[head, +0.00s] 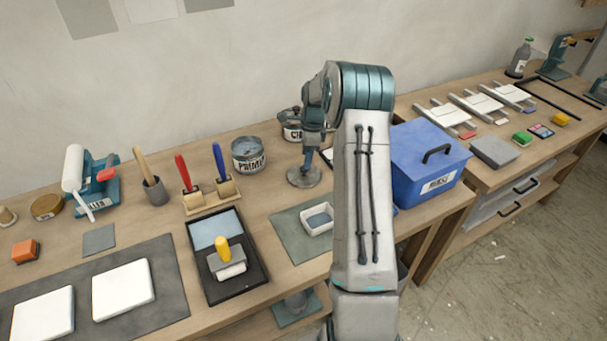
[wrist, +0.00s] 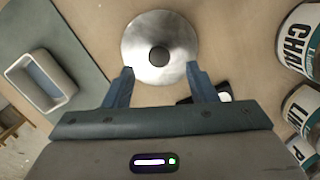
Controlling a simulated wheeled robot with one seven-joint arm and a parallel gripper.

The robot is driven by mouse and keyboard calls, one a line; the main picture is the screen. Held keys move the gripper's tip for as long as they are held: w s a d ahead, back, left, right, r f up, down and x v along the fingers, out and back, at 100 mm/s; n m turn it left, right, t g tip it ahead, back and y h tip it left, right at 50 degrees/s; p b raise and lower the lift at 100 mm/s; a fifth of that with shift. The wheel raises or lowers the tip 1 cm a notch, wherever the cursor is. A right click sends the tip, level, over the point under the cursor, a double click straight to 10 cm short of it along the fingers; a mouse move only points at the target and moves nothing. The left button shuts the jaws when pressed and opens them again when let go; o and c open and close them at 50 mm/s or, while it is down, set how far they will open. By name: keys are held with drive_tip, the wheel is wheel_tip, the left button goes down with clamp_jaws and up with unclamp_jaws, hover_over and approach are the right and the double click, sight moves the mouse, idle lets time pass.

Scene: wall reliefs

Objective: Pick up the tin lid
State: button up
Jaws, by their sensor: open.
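The tin lid is a round, shiny metal disc (wrist: 175,27) with a dark knob (wrist: 159,56) at its middle, lying flat on the wooden bench. In the head view the lid (head: 297,180) is a grey disc near the back of the bench, just left of my arm. My gripper (wrist: 160,71) is open and empty. Its two blue fingers point at the lid, with tips at its near edge in the wrist view, one on each side. In the head view my gripper (head: 309,162) hangs over the lid and hides part of it. I cannot tell the exact gap.
Labelled tins, one reading CHAL (wrist: 305,40), stand right in the wrist view. The PRIMER tin (head: 249,157) is left of the lid in the head view. A small white tray (head: 317,218) sits on a green mat in front. A blue box (head: 425,160) stands right.

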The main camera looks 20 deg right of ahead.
sight(304, 173)
drive_tip(key=shift+w+a+f+p, duration=0.15)
drive_tip(key=shift+f+p, duration=0.15)
drive_tip(key=shift+f, duration=0.75)
drive_tip(key=shift+s+a+f+p, duration=0.15)
drive_tip(key=shift+f+p, duration=0.15)
drive_tip(key=shift+f, duration=0.75)
drive_tip(key=shift+c, duration=0.3)
drive_tip(key=shift+w, duration=0.1)
drive_tip(key=c, duration=1)
drive_tip(key=shift+r, duration=0.15)
